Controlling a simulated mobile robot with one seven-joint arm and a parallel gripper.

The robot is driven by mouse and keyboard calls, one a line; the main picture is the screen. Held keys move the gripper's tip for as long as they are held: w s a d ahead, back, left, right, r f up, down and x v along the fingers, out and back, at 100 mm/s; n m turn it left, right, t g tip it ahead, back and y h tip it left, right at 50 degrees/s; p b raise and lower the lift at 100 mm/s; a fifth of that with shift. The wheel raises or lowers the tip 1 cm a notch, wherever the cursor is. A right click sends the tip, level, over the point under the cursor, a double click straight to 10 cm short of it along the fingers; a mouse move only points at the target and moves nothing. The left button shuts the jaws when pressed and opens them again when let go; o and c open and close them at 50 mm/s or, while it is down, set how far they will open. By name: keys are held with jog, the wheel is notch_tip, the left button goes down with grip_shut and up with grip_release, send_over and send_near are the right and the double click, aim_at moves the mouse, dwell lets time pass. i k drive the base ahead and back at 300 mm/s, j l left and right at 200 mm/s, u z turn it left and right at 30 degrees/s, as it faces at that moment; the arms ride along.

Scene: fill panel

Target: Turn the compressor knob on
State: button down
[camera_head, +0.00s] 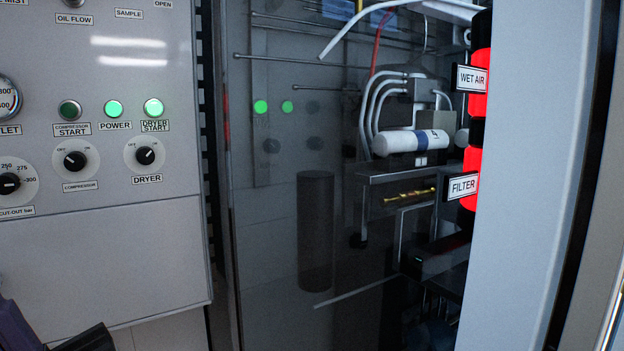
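The compressor knob (75,160) is a black rotary knob on a white round dial, on the grey panel at left. OFF and ON marks are above it and a COMPRESSOR label is below. Its pointer's exact setting is too small to read surely. The compressor start light (69,110) above it is dark green and unlit. A dark end part of my gripper (88,339) shows at the bottom left, below the knob and apart from it. Most of it is cut off by the frame, so its fingers cannot be judged.
The dryer knob (146,156) is close to the right of the compressor knob. The power light (113,109) and dryer start light (153,108) glow green. A cut-out dial (10,183) is at left. A dark reflective cabinet pane (270,220) stands right of the panel.

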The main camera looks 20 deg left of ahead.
aim_at(74, 161)
jog(key=u, duration=1.4)
